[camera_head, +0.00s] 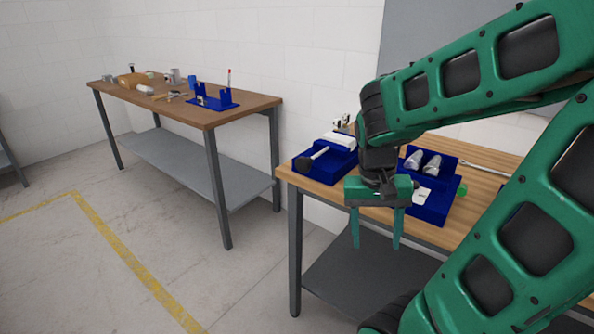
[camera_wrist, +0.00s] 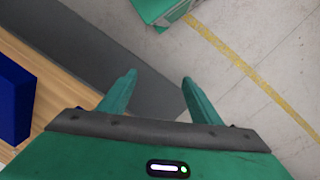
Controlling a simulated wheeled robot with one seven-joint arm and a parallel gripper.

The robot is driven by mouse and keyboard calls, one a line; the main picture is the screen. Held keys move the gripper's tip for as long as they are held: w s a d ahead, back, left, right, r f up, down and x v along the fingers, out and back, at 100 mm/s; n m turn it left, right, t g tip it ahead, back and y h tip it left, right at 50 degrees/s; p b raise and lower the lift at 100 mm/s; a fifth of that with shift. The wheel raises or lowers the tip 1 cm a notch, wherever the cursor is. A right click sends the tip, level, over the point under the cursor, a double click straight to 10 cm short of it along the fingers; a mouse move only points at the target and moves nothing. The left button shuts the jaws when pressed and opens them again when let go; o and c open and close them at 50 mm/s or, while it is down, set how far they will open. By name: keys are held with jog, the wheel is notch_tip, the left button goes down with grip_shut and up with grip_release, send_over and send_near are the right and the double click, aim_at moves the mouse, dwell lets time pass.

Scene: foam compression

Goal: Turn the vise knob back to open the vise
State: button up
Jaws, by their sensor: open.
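What looks like the vise (camera_head: 335,160) is a blue block with a white-grey top and a light rod ending in a dark round knob (camera_head: 305,165). It sits at the left end of the near wooden table. My gripper (camera_head: 377,246) is open and empty, fingers pointing down, in front of the table's front edge and right of the knob, not touching it. In the wrist view the two green fingers (camera_wrist: 158,77) are apart, with the grey lower shelf and floor beyond. The knob is not in the wrist view. Whether the vise is clamped is too small to tell.
A blue holder (camera_head: 436,205) with grey rounded pieces stands right of the vise, partly behind my gripper. Another table (camera_head: 150,98) with tools stands at the back left. The floor (camera_head: 90,275) in front is clear.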

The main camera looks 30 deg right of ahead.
jog(key=w+d+f+m+g+h, duration=0.1)
jog(key=w+d+f+m+h, duration=0.2)
jog(key=w, duration=0.5)
jog(key=m+t+h, duration=0.2)
jog(key=t+h, duration=0.6)
jog(key=h, duration=0.5)
send_near(301, 167)
jog(key=x, duration=0.9)
jog(key=c, duration=1)
